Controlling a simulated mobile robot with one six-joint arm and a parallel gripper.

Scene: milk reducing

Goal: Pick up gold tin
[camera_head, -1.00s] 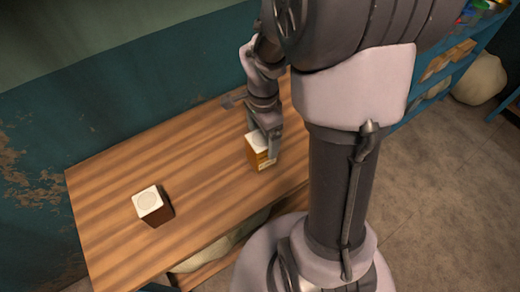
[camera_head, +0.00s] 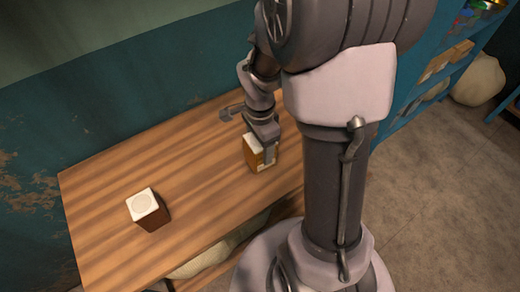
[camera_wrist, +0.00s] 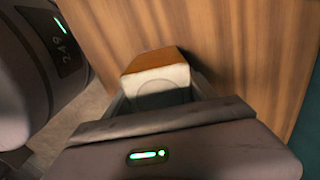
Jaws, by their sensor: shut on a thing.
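The gold tin (camera_head: 252,154) is a box with gold-orange sides and a pale top, at the right part of the wooden table. My gripper (camera_head: 265,150) comes down over it from above and is shut on it. In the wrist view, the gold tin (camera_wrist: 158,76) shows its pale face with a faint circle and an orange side, between the fingers of my gripper (camera_wrist: 155,100). Part of the tin is hidden by the gripper. I cannot tell whether it touches the table.
A second box, dark brown with a white top (camera_head: 148,207), stands at the left of the wooden table (camera_head: 190,165). The table between the two is clear. A green wall (camera_head: 110,100) runs behind. Blue shelves (camera_head: 440,75) stand at the right, near a pale sack (camera_head: 480,80).

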